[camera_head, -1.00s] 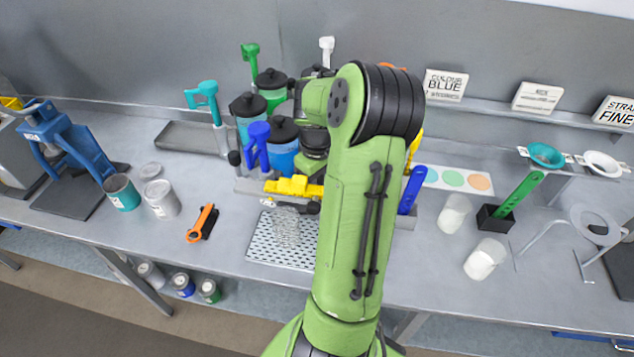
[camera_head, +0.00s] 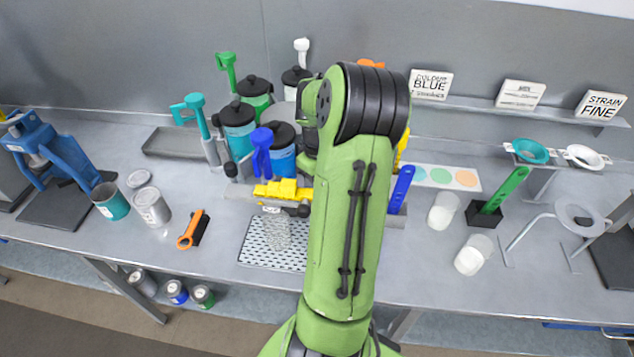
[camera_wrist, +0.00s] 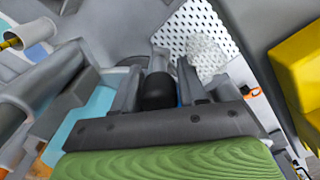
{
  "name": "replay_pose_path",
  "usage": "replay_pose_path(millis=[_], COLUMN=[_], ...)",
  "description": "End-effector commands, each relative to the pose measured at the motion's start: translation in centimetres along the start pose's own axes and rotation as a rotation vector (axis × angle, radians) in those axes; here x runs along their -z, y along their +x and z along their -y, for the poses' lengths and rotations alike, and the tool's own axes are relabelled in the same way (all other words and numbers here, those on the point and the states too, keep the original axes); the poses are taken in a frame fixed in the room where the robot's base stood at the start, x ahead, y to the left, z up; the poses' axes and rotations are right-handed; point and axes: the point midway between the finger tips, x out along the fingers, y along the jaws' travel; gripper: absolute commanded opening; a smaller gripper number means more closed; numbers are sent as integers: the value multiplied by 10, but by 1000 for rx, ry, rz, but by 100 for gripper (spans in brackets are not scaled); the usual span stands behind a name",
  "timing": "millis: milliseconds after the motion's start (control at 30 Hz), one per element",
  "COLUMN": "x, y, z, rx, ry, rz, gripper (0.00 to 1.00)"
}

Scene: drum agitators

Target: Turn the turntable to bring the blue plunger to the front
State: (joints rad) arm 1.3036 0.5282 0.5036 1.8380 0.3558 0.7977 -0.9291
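The turntable carries several lidded drums: a teal drum (camera_head: 238,130), a green drum (camera_head: 254,95), a blue drum (camera_head: 283,158) and a pale drum (camera_head: 296,78) behind. The blue plunger (camera_head: 262,150) is upright at the front left, just left of the blue drum. A teal plunger (camera_head: 198,115), green plunger (camera_head: 227,68) and white plunger (camera_head: 301,50) also show. A black knob (camera_head: 231,169) stands at the turntable's left. My gripper is hidden behind my arm in the head view. In the wrist view my gripper (camera_wrist: 158,78) has its fingers apart around a black knob (camera_wrist: 158,92); contact is unclear.
A yellow piece (camera_head: 282,190) sits at the front, with a perforated tray (camera_head: 262,255) and mesh cup (camera_head: 276,230) before it. Cans (camera_head: 152,207) and an orange-handled brush (camera_head: 190,235) are left; white cups (camera_head: 442,211) are right.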

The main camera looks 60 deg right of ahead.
Motion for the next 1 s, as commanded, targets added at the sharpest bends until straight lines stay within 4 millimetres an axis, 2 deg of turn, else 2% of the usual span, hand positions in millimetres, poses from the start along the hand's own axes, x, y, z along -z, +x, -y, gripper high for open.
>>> replay_pose_path(millis=[33, 100, 367, 467, 567, 800, 1000], x=[0, 0, 0, 1, 1, 1, 1], y=[0, 0, -1, -13, -37, -107, -149], z=[0, 0, 0, -1, -1, 0, 0], rx=[0, 0, 0, -4, -6, -6, -2], ry=[0, 0, 0, 0, 1, -1, -2], rz=[0, 0, 0, -2, -4, -4, -1], gripper=[50, 57, 57, 57, 57, 57, 57])
